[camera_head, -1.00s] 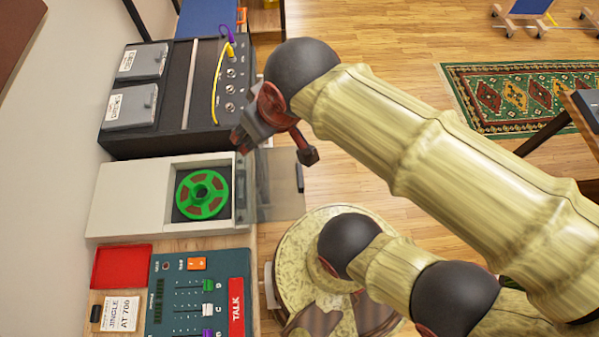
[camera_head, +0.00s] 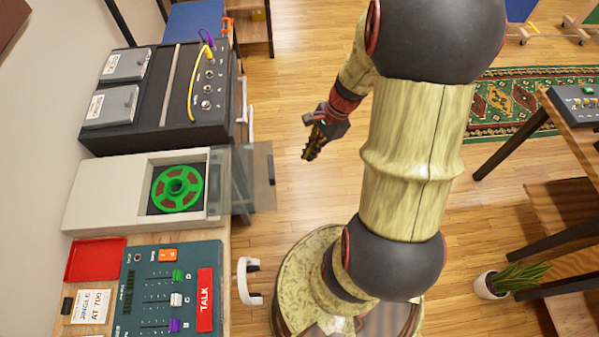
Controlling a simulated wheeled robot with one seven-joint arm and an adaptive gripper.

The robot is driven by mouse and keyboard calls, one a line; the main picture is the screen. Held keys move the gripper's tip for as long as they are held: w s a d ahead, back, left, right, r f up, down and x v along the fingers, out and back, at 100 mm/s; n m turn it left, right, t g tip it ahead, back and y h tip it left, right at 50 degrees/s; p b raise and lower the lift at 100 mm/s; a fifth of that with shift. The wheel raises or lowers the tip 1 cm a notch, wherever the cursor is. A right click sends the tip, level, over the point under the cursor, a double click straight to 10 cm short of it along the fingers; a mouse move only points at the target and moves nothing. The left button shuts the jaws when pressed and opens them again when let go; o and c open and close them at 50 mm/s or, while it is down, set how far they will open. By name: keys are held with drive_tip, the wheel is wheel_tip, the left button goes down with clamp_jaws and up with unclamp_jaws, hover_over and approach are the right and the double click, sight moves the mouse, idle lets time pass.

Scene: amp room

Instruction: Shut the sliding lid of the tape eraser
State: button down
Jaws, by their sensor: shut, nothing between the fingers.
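The tape eraser (camera_head: 107,194) is a pale box on the bench at the left. A green reel (camera_head: 178,189) lies in its dark, uncovered well. The sliding lid (camera_head: 240,178) is a clear smoky panel that sticks out to the right of the box, past the bench edge.
A black amp-like unit (camera_head: 160,100) with a yellow cable stands behind the eraser. A teal mixer (camera_head: 165,290) and a red tray (camera_head: 95,259) sit in front of it. Open wooden floor (camera_head: 285,90) lies right of the bench. A potted plant (camera_head: 505,280) stands at the right.

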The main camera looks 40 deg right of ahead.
sight(210, 175)
drive_tip(key=w+a+f+m+b, duration=0.4)
drive_tip(key=w+a+f, duration=0.1)
drive_tip(key=f, duration=0.3)
drive_tip(key=shift+w+a+f+t+b, duration=0.15)
drive_tip(key=shift+w+f+t+b, duration=0.2)
drive_tip(key=shift+w, duration=0.25)
drive_tip(key=shift+a, duration=0.1)
idle(0.3)
drive_tip(key=w+a+p, duration=0.2)
drive_tip(key=w+a, duration=0.2)
drive_tip(key=a, duration=0.2)
drive_tip(key=w+a+p, duration=0.3)
drive_tip(key=w+a, duration=0.2)
drive_tip(key=a, duration=0.2)
drive_tip(key=w+a+p, duration=0.2)
drive_tip(key=w+a, duration=0.2)
drive_tip(key=a, duration=0.2)
drive_tip(key=shift+w+a, duration=0.3)
drive_tip(key=shift+d, duration=0.1)
